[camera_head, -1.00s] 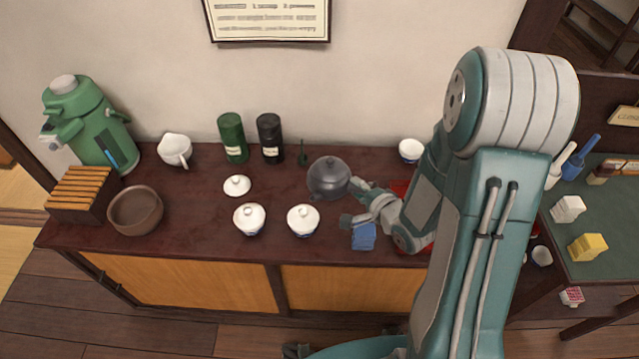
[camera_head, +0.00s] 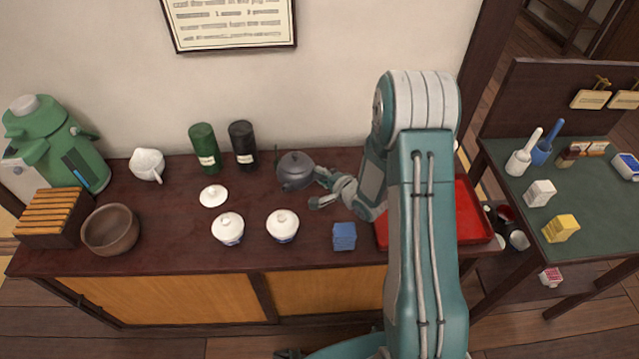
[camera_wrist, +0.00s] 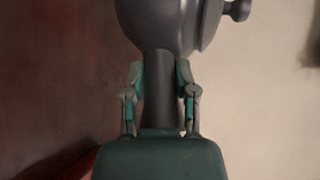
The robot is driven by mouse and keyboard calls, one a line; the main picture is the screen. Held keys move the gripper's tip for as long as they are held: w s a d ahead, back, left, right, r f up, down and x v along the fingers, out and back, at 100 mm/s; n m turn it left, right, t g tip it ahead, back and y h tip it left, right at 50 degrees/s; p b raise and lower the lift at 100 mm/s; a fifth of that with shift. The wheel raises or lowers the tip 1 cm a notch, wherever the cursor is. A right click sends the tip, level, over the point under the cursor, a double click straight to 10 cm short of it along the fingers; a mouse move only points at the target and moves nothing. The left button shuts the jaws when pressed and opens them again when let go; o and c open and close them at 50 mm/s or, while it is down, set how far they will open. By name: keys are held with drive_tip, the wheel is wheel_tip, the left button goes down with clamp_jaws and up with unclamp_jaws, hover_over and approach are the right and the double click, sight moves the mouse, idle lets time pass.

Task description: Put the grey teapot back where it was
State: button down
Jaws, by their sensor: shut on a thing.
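The grey teapot (camera_head: 294,172) is at the back of the dark sideboard, right of the black canister. Its lid is on and it looks upright. My gripper (camera_head: 318,188) comes from the right and is shut on its handle. In the wrist view the teapot's body (camera_wrist: 172,22) fills the top middle, and the straight handle (camera_wrist: 160,85) lies between my two fingers. I cannot tell whether the teapot's base touches the sideboard.
Green (camera_head: 205,148) and black (camera_head: 243,145) canisters stand behind. A blue block (camera_head: 344,236) and a red tray (camera_head: 470,215) are to the right.

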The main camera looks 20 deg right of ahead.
drive_tip(key=shift+w+f, duration=0.95)
drive_tip(key=shift+f, duration=1.65)
drive_tip(key=shift+f, duration=0.1)
drive_tip(key=shift+c, duration=2)
unclamp_jaws()
